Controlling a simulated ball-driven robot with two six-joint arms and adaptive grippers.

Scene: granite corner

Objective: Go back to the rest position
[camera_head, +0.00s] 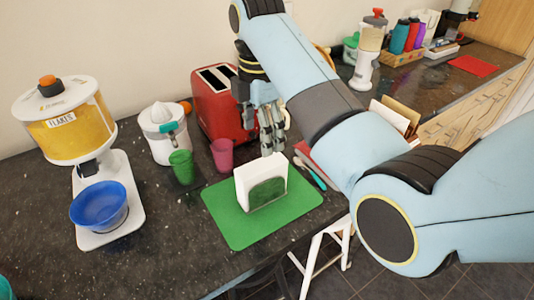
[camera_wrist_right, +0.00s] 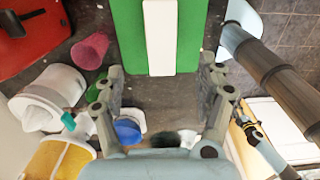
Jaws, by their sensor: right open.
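My right arm comes in from the right in the head view and reaches up and over the counter. My right gripper (camera_head: 270,128) hangs down in front of the red toaster, above the far edge of the green mat. In the right wrist view my right gripper (camera_wrist_right: 162,90) has its two fingers wide apart with nothing between them. In the wrist view the white holder (camera_wrist_right: 160,38) lies beyond the fingertips. My left gripper does not show.
The red toaster (camera_head: 214,105) stands close behind the gripper. A pink cup (camera_head: 222,155), a green cup (camera_head: 182,167) and a white juicer (camera_head: 166,133) stand left of it. A flakes dispenser (camera_head: 70,128) with a blue bowl (camera_head: 99,207) is far left. Dark counter lies bare at front left.

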